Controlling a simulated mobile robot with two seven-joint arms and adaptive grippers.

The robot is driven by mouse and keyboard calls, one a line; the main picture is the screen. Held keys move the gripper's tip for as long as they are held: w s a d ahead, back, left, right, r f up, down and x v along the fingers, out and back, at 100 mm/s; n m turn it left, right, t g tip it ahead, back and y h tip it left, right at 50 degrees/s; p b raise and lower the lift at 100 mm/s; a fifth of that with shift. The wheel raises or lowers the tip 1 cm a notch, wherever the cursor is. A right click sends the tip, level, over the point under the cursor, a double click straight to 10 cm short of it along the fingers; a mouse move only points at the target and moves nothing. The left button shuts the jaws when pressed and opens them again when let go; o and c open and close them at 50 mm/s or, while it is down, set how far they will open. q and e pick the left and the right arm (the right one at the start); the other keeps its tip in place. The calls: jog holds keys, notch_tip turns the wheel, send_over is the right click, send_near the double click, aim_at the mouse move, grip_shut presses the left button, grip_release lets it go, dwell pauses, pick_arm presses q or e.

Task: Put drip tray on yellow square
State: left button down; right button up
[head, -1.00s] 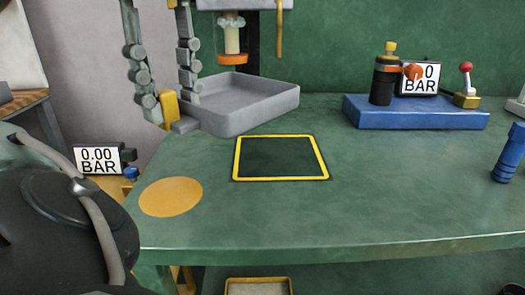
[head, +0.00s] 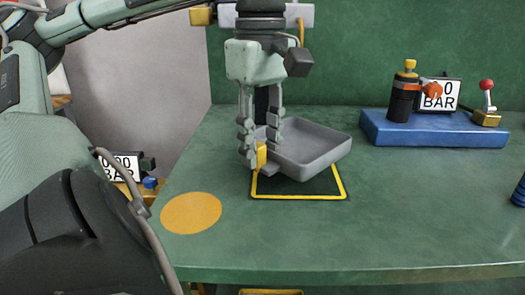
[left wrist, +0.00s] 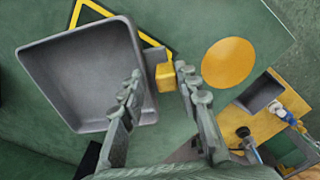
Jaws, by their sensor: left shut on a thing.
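The drip tray (head: 318,148) is a shallow grey open tray with a yellow grip block (head: 261,155) at its near left corner. My left gripper (head: 256,158) comes down from above and is shut on that block. In the head view the tray covers the back part of the yellow square outline (head: 300,197), whose front edge shows. In the left wrist view the tray (left wrist: 85,70) overlaps the outline (left wrist: 93,8), and the block (left wrist: 165,77) sits between the fingers. I cannot tell whether the tray touches the table. My right gripper is not in view.
An orange disc (head: 191,213) is marked on the green table (head: 400,225) at front left. A blue base (head: 435,130) with a black cylinder, gauge display and red-knobbed lever stands at back right. The table middle right is clear.

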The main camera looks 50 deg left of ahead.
aim_at(262, 166)
pick_arm(q)
jog(key=shift+w+f, duration=0.1)
jog(key=shift+f, duration=0.25)
notch_tip(262, 166, down, 3)
jog(key=shift+r+b, duration=0.15)
jog(key=shift+b, duration=0.3)
jog(key=shift+f, duration=0.35)
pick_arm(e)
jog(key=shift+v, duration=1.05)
pick_arm(q)
jog(key=shift+f, duration=0.1)
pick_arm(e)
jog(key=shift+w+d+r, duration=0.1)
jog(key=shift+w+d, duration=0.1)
pick_arm(q)
jog(key=shift+f, duration=0.1)
jog(key=c, duration=1.1)
grip_release()
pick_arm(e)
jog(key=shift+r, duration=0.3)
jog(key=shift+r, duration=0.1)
pick_arm(q)
notch_tip(262, 166, up, 12)
jog(key=shift+r+p, duration=0.2)
jog(key=shift+p, duration=1)
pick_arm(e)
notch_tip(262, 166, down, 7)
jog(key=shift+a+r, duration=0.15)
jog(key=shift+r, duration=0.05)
